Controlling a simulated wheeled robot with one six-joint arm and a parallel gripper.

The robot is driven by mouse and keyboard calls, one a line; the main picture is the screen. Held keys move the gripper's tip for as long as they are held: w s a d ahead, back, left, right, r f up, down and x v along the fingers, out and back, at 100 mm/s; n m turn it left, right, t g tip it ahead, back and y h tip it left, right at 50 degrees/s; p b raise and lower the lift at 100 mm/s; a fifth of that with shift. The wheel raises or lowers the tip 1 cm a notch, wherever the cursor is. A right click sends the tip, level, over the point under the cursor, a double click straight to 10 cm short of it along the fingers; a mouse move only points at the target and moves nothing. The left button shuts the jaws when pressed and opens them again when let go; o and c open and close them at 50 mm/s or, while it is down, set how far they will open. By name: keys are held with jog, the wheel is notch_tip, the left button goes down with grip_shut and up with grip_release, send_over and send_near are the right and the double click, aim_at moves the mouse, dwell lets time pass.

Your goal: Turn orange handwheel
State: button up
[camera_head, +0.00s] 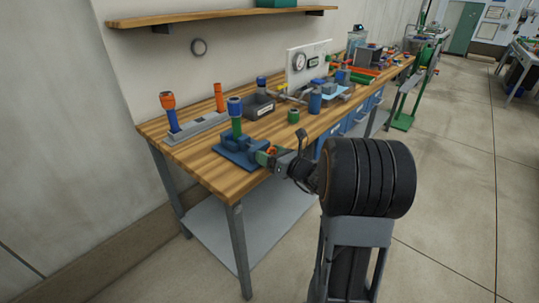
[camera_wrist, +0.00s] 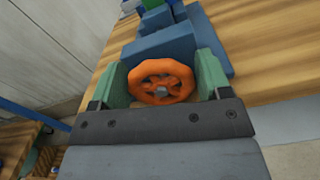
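The orange handwheel (camera_wrist: 161,82) is in the middle of the wrist view, facing my camera, with a grey hub at its centre. It sits on the near end of a blue valve body (camera_wrist: 170,42). My gripper (camera_wrist: 163,72) has its green fingers spread wide, one on each side of the wheel. The rim is close to both fingers; I cannot tell whether it touches them. In the head view my gripper (camera_head: 266,156) is at the front of the blue valve (camera_head: 238,146), and the wheel is mostly hidden there.
The valve stands near the front edge of the wooden workbench (camera_head: 205,168). Around it are a grey block (camera_head: 198,128) with an orange-topped blue post, a dark bin (camera_head: 259,106) and a small green cylinder (camera_head: 293,116). Open floor lies right of the bench.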

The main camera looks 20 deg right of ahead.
jog(key=c, duration=0.5)
jog(key=shift+f+n+b, duration=0.35)
jog(key=shift+n+b, duration=0.25)
jog(key=shift+b, duration=0.55)
jog(key=shift+n+b, duration=0.6)
jog(key=shift+b, duration=0.15)
jog(key=shift+a+r+n+b, duration=0.1)
jog(key=shift+n+b, duration=0.8)
jog(key=shift+s+r+n, duration=0.1)
jog(key=shift+r+n, duration=0.05)
jog(key=shift+n, duration=0.15)
jog(key=o, duration=0.9)
jog(key=shift+r, duration=0.1)
